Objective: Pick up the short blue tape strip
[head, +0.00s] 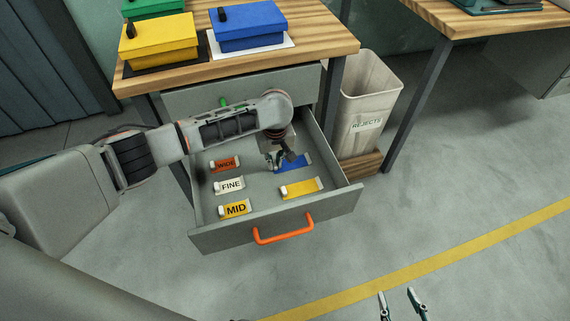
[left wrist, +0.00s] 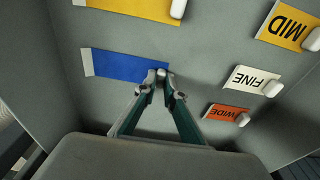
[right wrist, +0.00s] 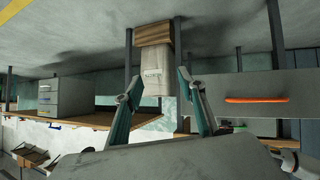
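The blue tape strip (head: 296,162) lies in the open drawer, at the far right side of the drawer floor. In the left wrist view the strip (left wrist: 122,66) looks flat, with a white end at left and a small white tab at its right end. My left gripper (head: 279,158) reaches down into the drawer at the strip's tab end. Its fingertips (left wrist: 162,77) are close together around the white tab, which they partly hide. My right gripper (head: 402,298) is open and empty over the floor; its spread fingers also show in the right wrist view (right wrist: 159,88).
The drawer (head: 335,202) also holds a yellow strip (head: 302,188) and labels WIDE (head: 226,163), FINE (head: 229,185) and MID (head: 234,209). A REJECTS bin (head: 372,95) stands to the right. Yellow (head: 158,46) and blue (head: 248,28) boxes sit on the bench above.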

